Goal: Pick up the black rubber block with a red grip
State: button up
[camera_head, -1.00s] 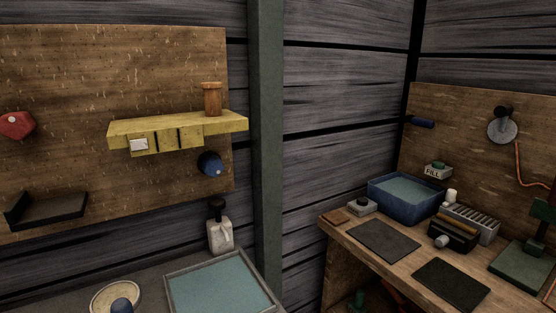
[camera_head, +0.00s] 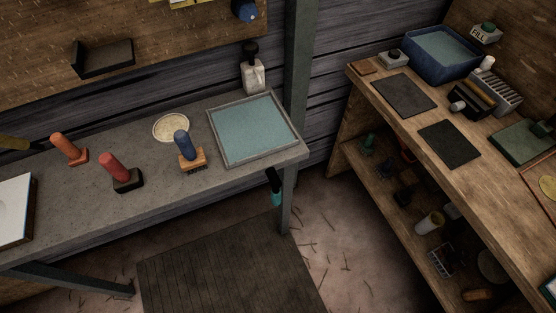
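The black rubber block with a red grip (camera_head: 122,176) stands on the grey bench (camera_head: 75,213) at the left. Its red handle leans a little up and to the left from the black base. An orange-red handled block (camera_head: 69,149) stands just behind it to the left, and a blue-handled brush (camera_head: 185,150) with a wooden base stands to its right. My gripper is not in view.
A tray with a teal surface (camera_head: 253,130) and a round pale dish (camera_head: 171,127) are on the same bench. A white bottle (camera_head: 253,74) stands behind the tray. A wooden workbench (camera_head: 470,170) with a crowded lower shelf is at the right. A dark mat (camera_head: 230,268) lies on the floor between.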

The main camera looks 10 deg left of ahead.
aim_at(124, 180)
jog(key=u, duration=1.35)
jog(key=i+j+z, duration=0.15)
jog(key=i+j, duration=0.2)
jog(key=i+j+z, duration=0.15)
jog(key=i+j, duration=0.15)
jog(key=j, duration=0.2)
